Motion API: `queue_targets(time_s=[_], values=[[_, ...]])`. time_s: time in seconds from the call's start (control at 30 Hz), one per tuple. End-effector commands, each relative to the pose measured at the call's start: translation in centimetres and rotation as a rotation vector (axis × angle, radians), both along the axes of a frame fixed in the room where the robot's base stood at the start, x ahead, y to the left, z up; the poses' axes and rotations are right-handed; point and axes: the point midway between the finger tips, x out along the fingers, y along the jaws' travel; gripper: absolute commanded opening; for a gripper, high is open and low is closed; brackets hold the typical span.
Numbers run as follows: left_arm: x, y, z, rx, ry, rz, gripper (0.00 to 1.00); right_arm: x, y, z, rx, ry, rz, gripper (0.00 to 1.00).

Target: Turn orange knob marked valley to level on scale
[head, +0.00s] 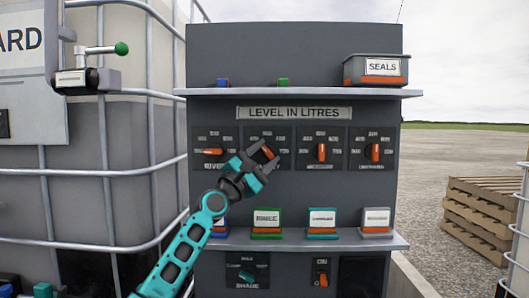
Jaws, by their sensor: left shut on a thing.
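A dark panel headed LEVEL IN LITRES (294,113) carries a row of orange knobs, each ringed by small numbers too blurred to read surely. My left gripper (262,166) is shut on the second knob from the left (267,151). Only the knob's upper part shows, tilted; the gripper hides the rest and the label below it. The leftmost knob (212,152) lies level, pointing sideways. The third knob (321,152) and the rightmost knob (375,152) stand upright. I cannot read the word valley on any label. My right gripper is not in view.
A shelf (300,93) above the panel holds a SEALS bin (376,69). A lower shelf (310,240) holds several labelled blocks, close to my left arm. A caged tank with a green-tipped valve handle (121,48) stands at left. Pallets (482,215) lie at right.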

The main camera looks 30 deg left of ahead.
Motion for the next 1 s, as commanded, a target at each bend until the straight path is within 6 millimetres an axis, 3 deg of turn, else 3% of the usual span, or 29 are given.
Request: queue_targets(time_s=[0.5, 1.0], values=[[-0.13, 0.22, 0.49, 0.402, 0.244, 0.001, 0.18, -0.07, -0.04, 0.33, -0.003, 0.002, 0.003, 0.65], [-0.1, 0.14, 0.61, 0.598, 0.367, -0.003, 0.18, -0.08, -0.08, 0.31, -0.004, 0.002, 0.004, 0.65]])
